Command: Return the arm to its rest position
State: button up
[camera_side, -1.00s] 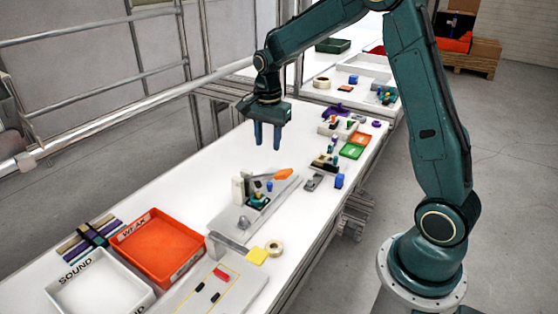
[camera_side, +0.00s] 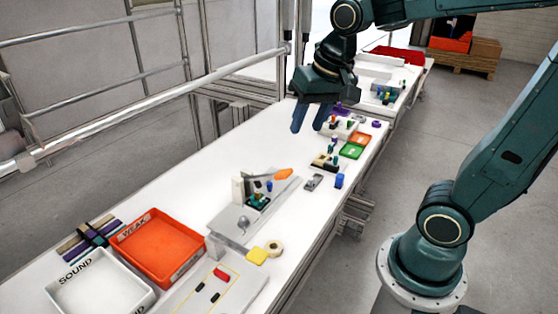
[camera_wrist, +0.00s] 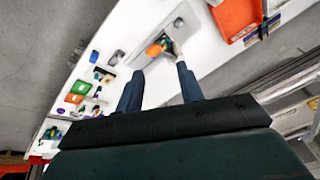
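My gripper (camera_side: 308,118) is raised above the far half of the white bench (camera_side: 250,150) in the side view. Its two blue fingers hang down, apart, with nothing between them. In the wrist view my gripper (camera_wrist: 158,88) also shows its fingers spread and empty. Beyond the fingertips, the grey fixture plate with the orange-handled clamp (camera_wrist: 155,48) lies on the bench below. That clamp also shows in the side view (camera_side: 283,174), clear of my gripper.
An orange WEAK tray (camera_side: 160,248) and a white SOUND tray (camera_side: 100,285) stand at the near left. Green (camera_side: 351,151) and orange (camera_side: 360,138) small trays and several small parts sit near the right edge. A metal rail (camera_side: 120,120) runs along the left.

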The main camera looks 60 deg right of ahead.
jog(key=s+a+n+t, duration=0.1)
jog(key=s+a+n, duration=0.1)
jog(key=s+n, duration=0.4)
jog(key=shift+s+a+f+t, duration=0.15)
jog(key=shift+s+a+t, duration=0.2)
jog(key=shift+s, duration=1.65)
